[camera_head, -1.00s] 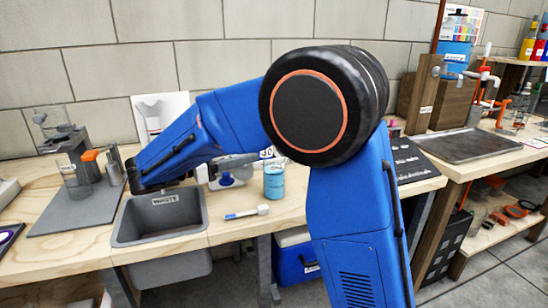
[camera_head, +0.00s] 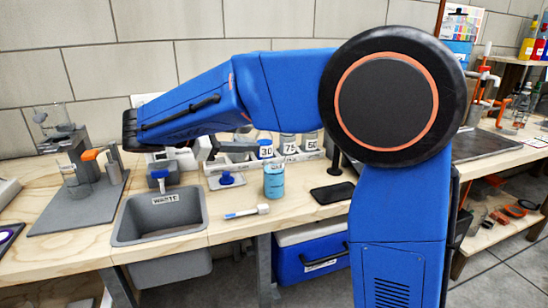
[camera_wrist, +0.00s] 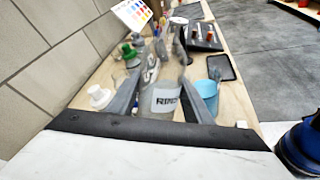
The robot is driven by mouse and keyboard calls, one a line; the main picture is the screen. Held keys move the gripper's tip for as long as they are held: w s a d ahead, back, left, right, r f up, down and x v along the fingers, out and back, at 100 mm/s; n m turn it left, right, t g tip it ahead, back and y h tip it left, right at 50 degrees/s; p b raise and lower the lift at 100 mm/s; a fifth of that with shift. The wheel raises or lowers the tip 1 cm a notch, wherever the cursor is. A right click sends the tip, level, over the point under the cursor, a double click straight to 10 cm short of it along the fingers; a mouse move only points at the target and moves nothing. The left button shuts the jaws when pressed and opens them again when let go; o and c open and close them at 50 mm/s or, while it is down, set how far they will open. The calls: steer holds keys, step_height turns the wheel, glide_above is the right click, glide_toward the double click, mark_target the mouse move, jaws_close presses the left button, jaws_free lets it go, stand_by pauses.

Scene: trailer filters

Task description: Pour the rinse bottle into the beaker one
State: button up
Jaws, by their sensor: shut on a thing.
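The rinse bottle (camera_wrist: 166,98) is a clear bottle with a white "RINSE" label, close up in the wrist view. My gripper (camera_wrist: 158,85) is shut on it, with a grey finger on each side. In the head view my arm hides most of the gripper, above the back of the bench behind the sink. A light-blue cup (camera_head: 274,180) stands on the bench right of the sink; it also shows in the wrist view (camera_wrist: 208,92). A clear beaker (camera_head: 75,178) stands on the grey stand at the left. I cannot read which vessel is beaker one.
A grey sink (camera_head: 160,214) marked "WASTE" is set in the bench. A rack (camera_head: 288,152) with number cards stands at the back. A marker (camera_head: 246,212) lies near the front edge, and a dark flat tray (camera_head: 332,193) lies to the right.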

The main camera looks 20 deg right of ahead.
steer(key=shift+s+d+r+m+y, duration=0.2)
steer(key=shift+r+m+y, duration=0.25)
steer(key=shift+r, duration=0.2)
step_height(320, 180, down, 3)
steer(key=shift+w+a+f+m+t+y, duration=0.1)
steer(key=shift+f+m+t+y, duration=0.1)
steer(key=shift+m+t+y, duration=0.2)
steer(key=shift+f, duration=0.2)
steer(key=shift+w+a+r+m+y, duration=0.15)
steer(key=shift+a+r+m+y, duration=0.1)
steer(key=shift+m, duration=0.1)
steer(key=shift+w+r+m+t, duration=0.1)
steer(key=shift+r+m+t, duration=0.15)
steer(key=shift+m+t, duration=0.05)
steer(key=shift+w+a+f+m+t+y+p, duration=0.15)
steer(key=shift+m+t+y+p, duration=0.15)
steer(key=shift+m+y+p, duration=0.2)
steer(key=shift+w+a+f+m+t+y+p, duration=0.1)
steer(key=shift+m+t+y+p, duration=0.25)
steer(key=shift+y, duration=0.25)
stand_by(3.7)
steer(key=shift+s+r+m, duration=0.1)
steer(key=shift+r+m, duration=0.15)
steer(key=shift+r, duration=0.3)
stand_by(0.6)
